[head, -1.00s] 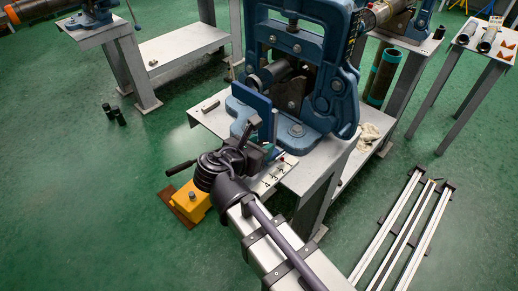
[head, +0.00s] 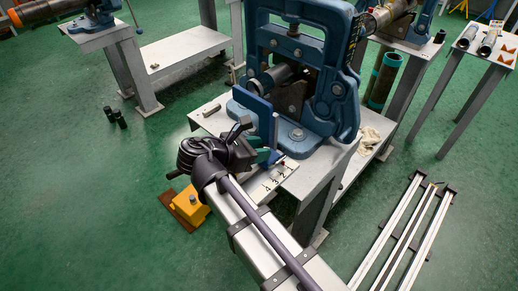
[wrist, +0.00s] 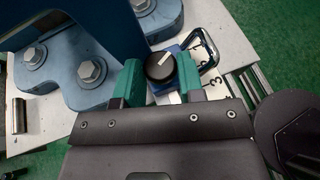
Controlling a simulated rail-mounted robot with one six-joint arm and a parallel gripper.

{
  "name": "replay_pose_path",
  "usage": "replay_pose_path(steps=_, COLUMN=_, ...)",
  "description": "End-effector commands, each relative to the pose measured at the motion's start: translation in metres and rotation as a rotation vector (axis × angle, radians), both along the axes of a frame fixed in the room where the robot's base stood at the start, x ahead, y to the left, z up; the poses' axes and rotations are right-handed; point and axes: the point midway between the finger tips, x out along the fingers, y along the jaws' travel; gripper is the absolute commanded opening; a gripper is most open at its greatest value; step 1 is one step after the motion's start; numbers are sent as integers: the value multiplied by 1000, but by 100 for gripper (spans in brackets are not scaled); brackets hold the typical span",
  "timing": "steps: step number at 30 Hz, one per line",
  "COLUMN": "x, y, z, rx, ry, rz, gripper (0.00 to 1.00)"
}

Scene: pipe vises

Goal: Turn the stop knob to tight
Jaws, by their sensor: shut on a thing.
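The stop knob (wrist: 160,66) is round and black with a white pointer line, on a blue block at the bench edge, in the wrist view. Its pointer slants to the upper right. My gripper (wrist: 160,80) has one teal finger on each side of the knob and is shut on it. The fingers partly hide the knob's sides and the block. In the head view my gripper (head: 263,155) is at the front of the vise, beside the numbered scale plate (head: 268,184); the knob is hidden there by my wrist.
The blue vise (head: 300,75) rises right behind my gripper. Bolted vise feet (wrist: 92,72) lie to the left. A yellow block (head: 187,205) is on the floor below. The green floor at left is mostly open.

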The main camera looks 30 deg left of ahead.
Motion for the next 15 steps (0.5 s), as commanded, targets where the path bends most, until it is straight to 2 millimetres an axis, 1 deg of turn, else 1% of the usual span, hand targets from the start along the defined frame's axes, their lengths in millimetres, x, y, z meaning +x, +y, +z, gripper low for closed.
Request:
replay_pose_path(steps=6, x=0, y=0, z=0, rx=1, ry=-1, rz=3, gripper=12)
replay_pose_path(steps=7, x=0, y=0, z=0, rx=1, ry=-1, rz=3, gripper=38)
replay_pose_path(steps=9, x=0, y=0, z=0, rx=1, ry=-1, rz=3, gripper=44)
replay_pose_path(steps=15, x=0, y=0, z=0, rx=1, ry=0, rz=4, gripper=44)
